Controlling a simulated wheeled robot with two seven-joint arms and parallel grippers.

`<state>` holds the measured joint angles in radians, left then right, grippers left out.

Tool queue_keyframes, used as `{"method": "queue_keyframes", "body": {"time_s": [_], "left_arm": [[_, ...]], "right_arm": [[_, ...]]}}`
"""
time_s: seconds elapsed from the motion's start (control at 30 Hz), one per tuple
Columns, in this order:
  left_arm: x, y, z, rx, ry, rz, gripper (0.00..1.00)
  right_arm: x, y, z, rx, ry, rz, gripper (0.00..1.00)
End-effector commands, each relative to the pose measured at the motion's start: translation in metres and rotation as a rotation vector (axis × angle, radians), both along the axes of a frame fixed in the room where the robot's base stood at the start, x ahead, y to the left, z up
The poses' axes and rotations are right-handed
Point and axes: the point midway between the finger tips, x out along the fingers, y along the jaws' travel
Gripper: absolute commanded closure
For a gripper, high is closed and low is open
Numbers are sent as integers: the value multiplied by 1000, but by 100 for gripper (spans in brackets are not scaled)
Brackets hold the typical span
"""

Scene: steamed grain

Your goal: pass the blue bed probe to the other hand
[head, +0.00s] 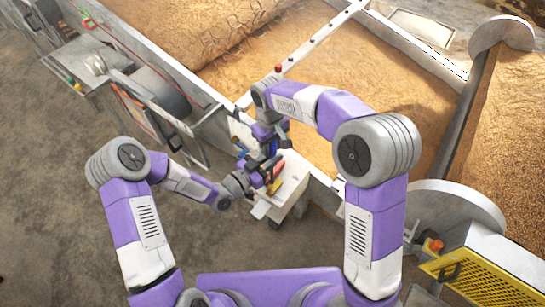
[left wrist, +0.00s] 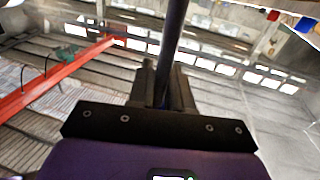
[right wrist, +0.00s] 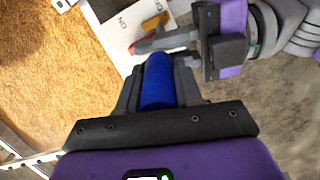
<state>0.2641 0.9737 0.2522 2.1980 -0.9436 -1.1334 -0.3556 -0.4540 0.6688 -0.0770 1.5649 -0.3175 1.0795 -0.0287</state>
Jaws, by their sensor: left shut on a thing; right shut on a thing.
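The blue bed probe (right wrist: 158,82) has its blue handle between the fingers of my right gripper (right wrist: 160,70) in the right wrist view. In the left wrist view a dark rod (left wrist: 173,45), which looks like the probe's shaft, runs up from between the fingers of my left gripper (left wrist: 163,80). Both grippers are shut on the probe. In the head view my left gripper (head: 256,172) and right gripper (head: 270,145) meet closely above a white cart (head: 291,187). The arms and fingers hide most of the probe there.
The white cart top bears red and yellow items (right wrist: 153,22) just beyond the grippers. Grain beds (head: 400,90) with metal walls lie behind and to the right. A yellow grated box (head: 485,280) stands at the lower right. The floor at left is open.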

Motion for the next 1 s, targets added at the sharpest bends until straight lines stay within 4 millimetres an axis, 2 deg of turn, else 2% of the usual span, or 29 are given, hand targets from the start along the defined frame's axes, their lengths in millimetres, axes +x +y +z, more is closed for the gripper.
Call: {"method": "queue_keyframes", "body": {"time_s": [0.03, 0.07, 0.23, 0.5, 0.63, 0.77, 1.0], "left_arm": [[-3, -4, 1, -3, -1, -12, 100], [-3, -4, 2, -4, -2, -13, 100], [-3, -3, 1, -4, -2, -11, 100], [-2, -2, 1, -2, -2, -8, 100], [-2, -2, 1, -2, -2, -8, 100], [-2, -2, 1, -2, -2, -8, 100], [-2, -2, 1, -2, -2, -7, 100]], "right_arm": [[3, 1, 1, 5, -11, 0, 100], [3, 1, 1, 6, -12, 0, 62], [3, 1, 1, 5, -11, 0, 36], [2, 1, 1, 3, -9, 0, 36], [3, 1, 9, 5, -10, 0, 36], [3, 1, 31, 6, -13, 0, 36], [3, 2, 83, 7, -14, 0, 36]]}}
